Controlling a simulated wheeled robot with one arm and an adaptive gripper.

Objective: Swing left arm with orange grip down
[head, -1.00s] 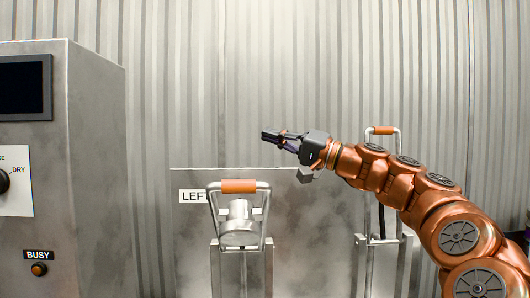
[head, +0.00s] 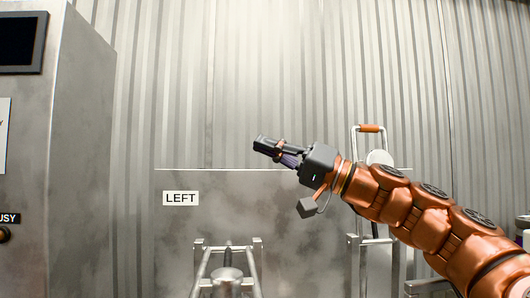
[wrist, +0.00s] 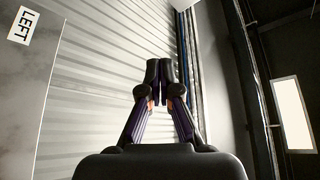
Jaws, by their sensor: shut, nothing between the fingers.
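The left arm (head: 202,272) is a metal frame in front of the grey panel, below the LEFT label (head: 180,198). It points down and toward me, and its orange grip is out of view below the picture. A round metal part (head: 227,281) shows between its bars. My gripper (head: 262,146) is above and to the right of the left arm, apart from it, with its fingers pointing left. In the wrist view my gripper's fingers (wrist: 159,72) are together and hold nothing. The LEFT label also shows in the wrist view (wrist: 25,24).
A second arm with an orange grip (head: 369,128) stands upright at the right, partly hidden behind my arm. A grey machine cabinet (head: 80,150) stands at the left. The grey panel (head: 290,230) is behind, with a corrugated wall (head: 270,80) beyond.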

